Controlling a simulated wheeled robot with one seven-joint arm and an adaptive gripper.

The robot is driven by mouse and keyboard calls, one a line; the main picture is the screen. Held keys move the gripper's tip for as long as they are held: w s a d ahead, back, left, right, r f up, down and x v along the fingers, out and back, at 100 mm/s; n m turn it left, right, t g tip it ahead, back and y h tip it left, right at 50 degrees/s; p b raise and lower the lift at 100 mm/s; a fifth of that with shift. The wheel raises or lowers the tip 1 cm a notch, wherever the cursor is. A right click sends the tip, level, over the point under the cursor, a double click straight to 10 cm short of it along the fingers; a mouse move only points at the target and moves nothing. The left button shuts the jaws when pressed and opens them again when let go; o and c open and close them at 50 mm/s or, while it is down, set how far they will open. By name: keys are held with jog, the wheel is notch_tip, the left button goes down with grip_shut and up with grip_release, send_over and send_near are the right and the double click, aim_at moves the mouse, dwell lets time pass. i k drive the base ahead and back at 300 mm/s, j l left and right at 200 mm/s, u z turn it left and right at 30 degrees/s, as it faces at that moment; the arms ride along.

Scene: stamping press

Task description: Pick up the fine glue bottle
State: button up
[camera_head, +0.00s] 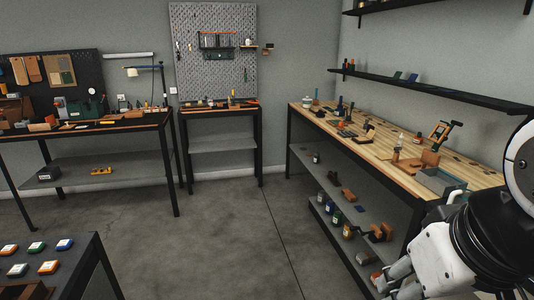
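I cannot tell for sure which object is the fine glue bottle. A small pale bottle with a narrow tip (398,144) stands upright on the wooden workbench (386,168) at the right. Dark bottles (340,107) stand farther back on the same bench. All are too small to read. My gripper (391,281) is at the lower right, in front of the workbench's lower shelf and well away from the bottles on top. Its fingers point left and down; their gap is not clear, and no held object shows.
A dark table (88,264) with coloured tins stands at the lower left. The middle floor (235,235) is clear.

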aim_at(399, 142)
jog(key=i+j+z, duration=0.2)
jog(key=i+z, duration=0.2)
jog(key=i, duration=0.15)
jog(key=i+j+z, duration=0.4)
jog(key=i, duration=0.15)
jog(key=i+j+z, duration=0.5)
jog(key=z, duration=0.3)
jog(key=j+z, duration=0.2)
jog(key=z, duration=0.2)
jog(key=i+j+z, duration=0.1)
jog(key=j+z, duration=0.25)
jog(key=j, duration=0.25)
jog(key=j+z, duration=0.35)
jog(key=j, duration=0.25)
jog(key=j+z, duration=0.35)
jog(key=j, duration=0.3)
jog(key=k+j, duration=0.1)
jog(key=j, duration=0.55)
jog(key=j+z, duration=0.1)
jog(key=j, duration=0.5)
jog(key=k+j, duration=0.15)
jog(key=j, duration=0.45)
jog(key=k+j, duration=0.1)
jog(key=j, duration=0.55)
jog(key=z, duration=0.05)
